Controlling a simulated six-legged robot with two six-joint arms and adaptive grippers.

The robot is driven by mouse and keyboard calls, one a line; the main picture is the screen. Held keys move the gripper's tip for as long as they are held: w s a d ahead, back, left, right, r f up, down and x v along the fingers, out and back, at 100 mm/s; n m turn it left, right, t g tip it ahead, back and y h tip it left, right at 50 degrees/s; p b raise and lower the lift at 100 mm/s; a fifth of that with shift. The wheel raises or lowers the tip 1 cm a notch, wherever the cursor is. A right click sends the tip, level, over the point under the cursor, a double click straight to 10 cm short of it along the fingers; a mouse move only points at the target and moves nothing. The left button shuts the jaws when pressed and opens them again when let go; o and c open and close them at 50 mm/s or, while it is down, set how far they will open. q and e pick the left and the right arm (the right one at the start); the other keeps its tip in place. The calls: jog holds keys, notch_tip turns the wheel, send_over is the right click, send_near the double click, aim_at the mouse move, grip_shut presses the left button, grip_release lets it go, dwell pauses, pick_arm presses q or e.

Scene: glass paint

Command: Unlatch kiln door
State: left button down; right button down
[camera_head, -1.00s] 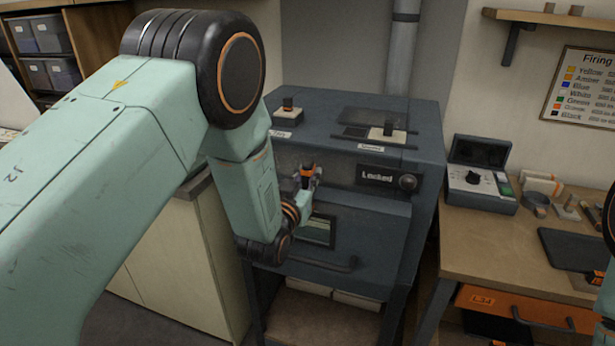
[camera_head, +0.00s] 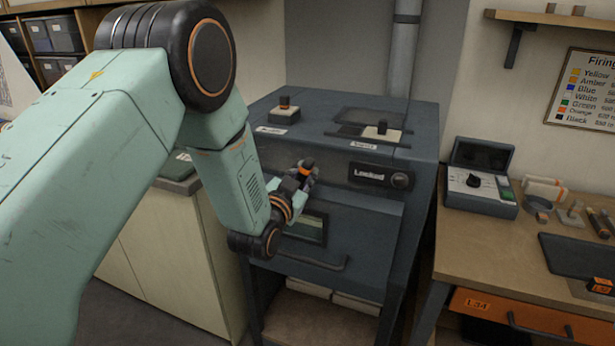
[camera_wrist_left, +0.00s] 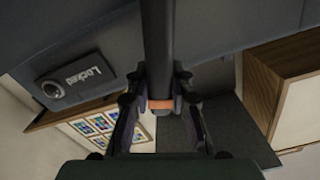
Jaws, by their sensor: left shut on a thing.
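The kiln (camera_head: 395,235) is a dark blue-grey box on legs. Its front panel has a "Locked" label (camera_head: 371,173) beside a round knob; the label also shows, tilted, in the left wrist view (camera_wrist_left: 82,77). Below is the kiln door with a small window (camera_head: 308,226) and a bar handle (camera_head: 318,264). My left gripper (camera_head: 302,174) is at the front panel, left of the label. In the left wrist view, its fingers (camera_wrist_left: 160,110) are shut around a dark latch handle (camera_wrist_left: 158,50) with an orange band. The handle's mounting is hidden. My right gripper is out of view.
A wooden desk (camera_head: 490,245) stands to the right, with a control box (camera_head: 480,185) and a dark tray (camera_head: 580,258). A pale cabinet (camera_head: 160,245) stands to the left.

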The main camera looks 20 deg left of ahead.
pick_arm(q)
jog(key=m, duration=0.1)
jog(key=d+m+b, duration=0.1)
jog(key=shift+f+m, duration=0.3)
jog(key=shift+f, duration=0.1)
jog(key=shift+s+d+f+m+b, duration=0.2)
jog(key=shift+f+m+b, duration=0.5)
jog(key=shift+m, duration=1.2)
jog(key=shift+w+d+f+m+b, duration=0.15)
jog(key=shift+d+f+m+b, duration=0.2)
jog(key=shift+m+b, duration=1.1)
jog(key=shift+s+d+f+m+b, duration=0.15)
jog(key=shift+f+m+b, duration=0.3)
jog(key=shift+m, duration=1.9)
jog(key=shift+w+f, duration=0.1)
jog(key=c, duration=1.2)
grip_release()
jog(key=shift+o, duration=0.2)
jog(key=shift+r, duration=0.2)
jog(key=shift+r, duration=0.2)
